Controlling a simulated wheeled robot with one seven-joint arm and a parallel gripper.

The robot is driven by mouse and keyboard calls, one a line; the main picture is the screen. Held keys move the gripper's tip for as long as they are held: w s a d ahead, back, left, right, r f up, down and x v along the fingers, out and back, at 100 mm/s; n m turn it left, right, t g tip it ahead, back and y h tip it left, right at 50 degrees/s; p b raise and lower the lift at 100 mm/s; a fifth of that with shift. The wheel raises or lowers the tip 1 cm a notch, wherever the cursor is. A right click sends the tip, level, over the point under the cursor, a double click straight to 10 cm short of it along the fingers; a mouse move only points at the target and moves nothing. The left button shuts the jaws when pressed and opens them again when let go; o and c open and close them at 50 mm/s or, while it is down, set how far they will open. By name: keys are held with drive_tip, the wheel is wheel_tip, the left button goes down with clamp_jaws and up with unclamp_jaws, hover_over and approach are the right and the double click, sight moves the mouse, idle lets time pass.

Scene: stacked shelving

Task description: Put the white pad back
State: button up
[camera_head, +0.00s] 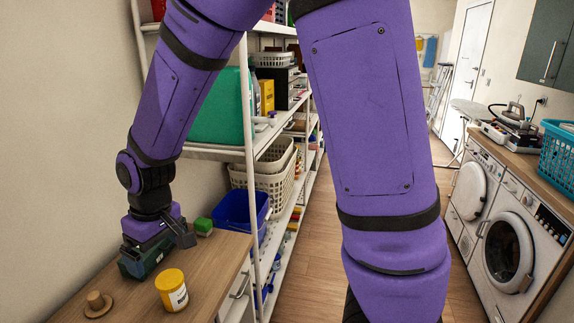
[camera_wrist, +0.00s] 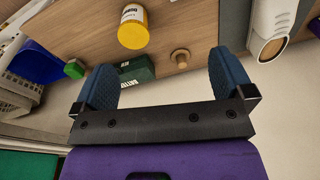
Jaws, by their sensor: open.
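I cannot pick out a white pad for certain in either view. A pale object with a brown oval part (camera_wrist: 272,38) lies at the upper right of the wrist view; I cannot tell what it is. My gripper (camera_wrist: 160,63) is open, with its two blue fingers spread wide. In the head view my gripper (camera_head: 158,238) is low over the wooden worktop (camera_head: 222,262) at the left. A dark green box with lettering (camera_wrist: 137,71) shows between the fingers; it also shows under my gripper in the head view (camera_head: 133,268). The fingers are not closed on it.
Floor (camera_head: 308,250) is clear along the aisle.

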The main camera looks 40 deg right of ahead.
drive_tip(key=s+d+r+m+t, duration=0.25)
drive_tip(key=s+d+r, duration=0.45)
drive_tip(key=d+r, duration=0.55)
drive_tip(key=s+d+r+m+t, duration=0.1)
drive_tip(key=s+d+r, duration=0.1)
drive_tip(key=s, duration=0.4)
drive_tip(key=s+d+r+m+t+h, duration=0.1)
drive_tip(key=s+d+r, duration=0.2)
drive_tip(key=s, duration=0.3)
drive_tip(key=shift+r, duration=0.8)
drive_tip(key=shift+d+m, duration=0.1)
drive_tip(key=shift+m, duration=0.15)
